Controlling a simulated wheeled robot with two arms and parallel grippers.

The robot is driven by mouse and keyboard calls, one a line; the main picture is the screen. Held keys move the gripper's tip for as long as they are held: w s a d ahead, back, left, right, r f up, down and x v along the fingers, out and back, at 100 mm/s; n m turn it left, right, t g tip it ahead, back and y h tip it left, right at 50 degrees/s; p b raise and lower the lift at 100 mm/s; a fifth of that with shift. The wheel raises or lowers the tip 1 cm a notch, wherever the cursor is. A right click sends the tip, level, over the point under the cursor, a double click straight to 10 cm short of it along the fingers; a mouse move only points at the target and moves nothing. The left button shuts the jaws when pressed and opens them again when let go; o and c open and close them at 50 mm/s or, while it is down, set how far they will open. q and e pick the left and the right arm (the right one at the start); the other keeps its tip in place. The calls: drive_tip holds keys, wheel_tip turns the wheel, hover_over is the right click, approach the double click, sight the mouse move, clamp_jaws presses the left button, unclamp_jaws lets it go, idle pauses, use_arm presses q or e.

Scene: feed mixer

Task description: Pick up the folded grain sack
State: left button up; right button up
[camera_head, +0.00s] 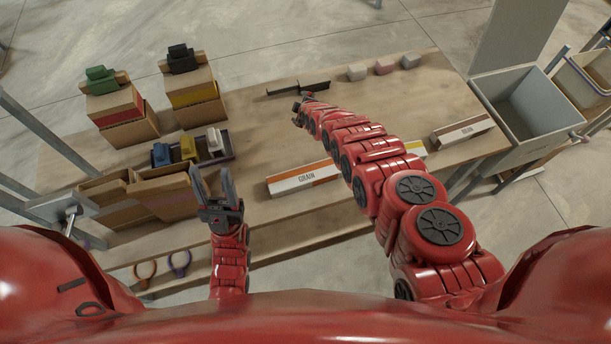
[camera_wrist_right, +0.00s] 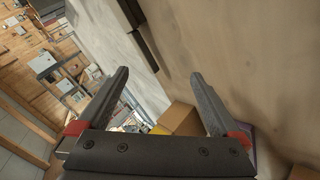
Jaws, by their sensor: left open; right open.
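The folded grain sack (camera_head: 290,183) is a flat white pack with an orange stripe and the label GRAIN. It lies near the front middle of the table, its right end close to my right arm. My left gripper (camera_head: 211,172) is open and empty, left of the sack and apart from it. My right gripper (camera_head: 299,109) is beyond the sack, near a dark bar (camera_head: 298,88). In the right wrist view its fingers (camera_wrist_right: 158,76) are spread with nothing between them. The sack is not recognisable in that view.
A brown-striped pack (camera_head: 462,131) lies at right; a yellow-striped one (camera_head: 419,149) is partly hidden by my right arm. A grey bin (camera_head: 530,140) stands off the table's right end. Boxes (camera_head: 122,114) and a tray of coloured blocks (camera_head: 212,157) occupy the left.

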drive_tip(key=s+r+n+g+h, duration=0.1)
drive_tip(key=s+n+g, duration=0.2)
drive_tip(key=s+g, duration=0.3)
wheel_tip(320, 180, up, 4)
drive_tip(key=n+g+h, duration=0.2)
drive_tip(key=n+g, duration=0.1)
drive_tip(key=n, duration=0.1)
hover_over(305, 174)
drive_tip(key=f+b, duration=0.2)
drive_tip(key=f, duration=0.1)
drive_tip(key=f+b, duration=0.2)
drive_tip(key=f, duration=0.2)
drive_tip(key=f+b, duration=0.3)
drive_tip(key=f, duration=0.1)
drive_tip(key=shift+d+f, duration=0.1)
drive_tip(key=shift+d, duration=0.25)
drive_tip(key=f, duration=0.2)
drive_tip(key=f+b, duration=0.1)
drive_tip(key=f, duration=0.1)
drive_tip(key=f+b, duration=0.1)
drive_tip(key=f, duration=0.1)
drive_tip(key=shift+a, duration=0.3)
drive_tip(key=shift+r, duration=0.1)
drive_tip(key=shift+c, duration=1.3)
drive_tip(key=c, duration=1)
